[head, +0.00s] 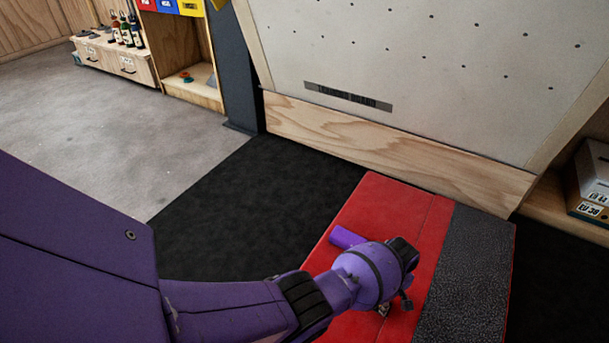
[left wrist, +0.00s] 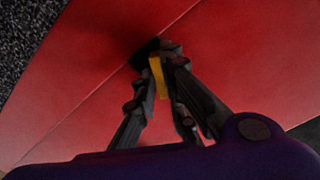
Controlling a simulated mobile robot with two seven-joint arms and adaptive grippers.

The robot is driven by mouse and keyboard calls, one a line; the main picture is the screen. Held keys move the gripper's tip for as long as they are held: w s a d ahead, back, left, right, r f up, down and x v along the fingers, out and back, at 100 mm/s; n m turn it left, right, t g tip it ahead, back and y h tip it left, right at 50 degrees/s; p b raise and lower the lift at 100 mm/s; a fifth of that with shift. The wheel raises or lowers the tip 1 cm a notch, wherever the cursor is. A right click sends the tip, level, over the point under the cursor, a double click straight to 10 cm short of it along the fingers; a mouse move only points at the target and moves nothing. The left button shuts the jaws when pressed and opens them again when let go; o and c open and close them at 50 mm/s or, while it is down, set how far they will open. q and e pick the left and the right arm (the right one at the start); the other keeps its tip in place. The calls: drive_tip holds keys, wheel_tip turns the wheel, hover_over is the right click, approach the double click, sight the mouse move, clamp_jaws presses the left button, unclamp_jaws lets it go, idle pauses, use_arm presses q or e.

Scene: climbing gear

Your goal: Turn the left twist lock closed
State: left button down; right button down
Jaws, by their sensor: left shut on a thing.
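My left gripper (head: 384,309) is low over the red pad (head: 380,212) in the head view, with its fingers mostly hidden behind my purple wrist. In the left wrist view my left gripper (left wrist: 160,65) is shut on a small yellow piece (left wrist: 158,78), which looks like the twist lock. The fingertips are close to the red surface, beside its seam and a dark patch. The picture is too dark to tell the lock's angle. My right gripper is not in view.
A grey textured strip (head: 468,275) edges the pad at the right. Behind it stands a climbing board (head: 420,70) with a wooden kickboard (head: 390,150). A box (head: 590,185) sits on a shelf at the right. Black matting (head: 255,185) to the left is clear.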

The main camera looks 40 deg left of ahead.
use_arm(q)
drive_tip(key=m, duration=0.3)
drive_tip(key=shift+w+r+m, duration=0.1)
drive_tip(key=shift+r+m, duration=0.05)
drive_tip(key=shift+m, duration=0.15)
drive_tip(key=m, duration=0.5)
drive_tip(key=shift+p, duration=0.3)
drive_tip(key=shift+m, duration=2)
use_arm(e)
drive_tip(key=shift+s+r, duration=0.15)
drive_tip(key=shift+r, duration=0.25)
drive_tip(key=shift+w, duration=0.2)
use_arm(q)
drive_tip(key=c, duration=1.8)
unclamp_jaws()
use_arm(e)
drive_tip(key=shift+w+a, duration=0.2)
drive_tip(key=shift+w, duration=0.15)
